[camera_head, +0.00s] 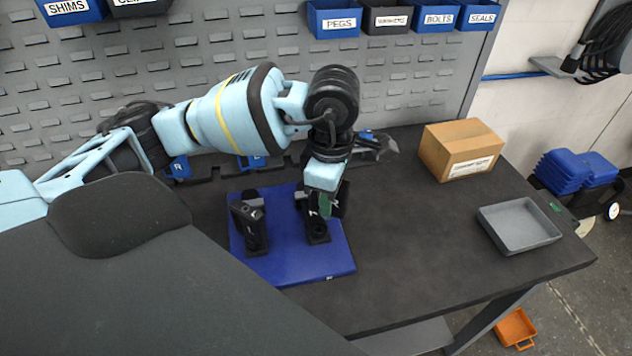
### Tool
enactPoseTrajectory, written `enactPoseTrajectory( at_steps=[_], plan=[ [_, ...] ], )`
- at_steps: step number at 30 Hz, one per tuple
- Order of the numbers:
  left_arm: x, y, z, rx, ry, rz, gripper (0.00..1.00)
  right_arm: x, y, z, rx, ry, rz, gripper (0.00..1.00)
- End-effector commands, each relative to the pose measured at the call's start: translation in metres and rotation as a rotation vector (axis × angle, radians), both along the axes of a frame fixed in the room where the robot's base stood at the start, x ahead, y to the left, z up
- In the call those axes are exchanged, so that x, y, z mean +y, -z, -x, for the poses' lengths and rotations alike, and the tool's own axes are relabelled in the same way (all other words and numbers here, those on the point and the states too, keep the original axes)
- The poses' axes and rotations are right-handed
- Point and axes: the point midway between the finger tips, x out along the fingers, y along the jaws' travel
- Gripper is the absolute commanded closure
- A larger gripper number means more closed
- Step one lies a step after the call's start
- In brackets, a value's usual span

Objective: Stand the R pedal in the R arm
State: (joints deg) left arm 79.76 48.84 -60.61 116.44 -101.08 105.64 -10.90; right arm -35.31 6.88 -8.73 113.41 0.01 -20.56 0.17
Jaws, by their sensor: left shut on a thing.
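My left gripper (325,207) points down over the right part of the blue board (290,269). It is shut on a dark part with a green patch, seemingly the R pedal, mostly hidden between the fingers; I cannot read a letter on it. The held part is at the top of a black upright piece (317,236) standing on the board, seemingly the R arm; I cannot tell whether it is seated. A second black upright piece (252,232) with a white mark stands to its left. My right gripper is not in view.
Blue holders marked R (180,168) and L (254,161) are at the table's back. A cardboard box (461,149) and a grey tray (518,226) stand to the right. The table (420,250) between board and tray is clear. Labelled bins (334,20) hang above.

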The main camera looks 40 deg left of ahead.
Motion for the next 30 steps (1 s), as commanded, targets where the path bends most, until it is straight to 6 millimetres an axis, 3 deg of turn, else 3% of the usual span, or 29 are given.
enactPoseTrajectory(
  at_steps=[12, 18, 24, 30],
  plan=[
    [0.013, -0.014, 0.001, -0.011, -0.864, -0.005, 1.00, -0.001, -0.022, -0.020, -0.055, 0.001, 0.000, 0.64],
    [0.017, -0.018, 0.001, -0.012, -1.180, -0.004, 1.00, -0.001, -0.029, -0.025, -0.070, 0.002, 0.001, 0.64],
    [0.019, -0.018, 0.001, -0.012, -1.325, -0.005, 1.00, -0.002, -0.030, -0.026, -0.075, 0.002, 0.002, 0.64],
    [0.019, -0.017, 0.001, -0.010, -1.344, -0.006, 1.00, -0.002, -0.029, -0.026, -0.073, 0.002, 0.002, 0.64]
  ],
)
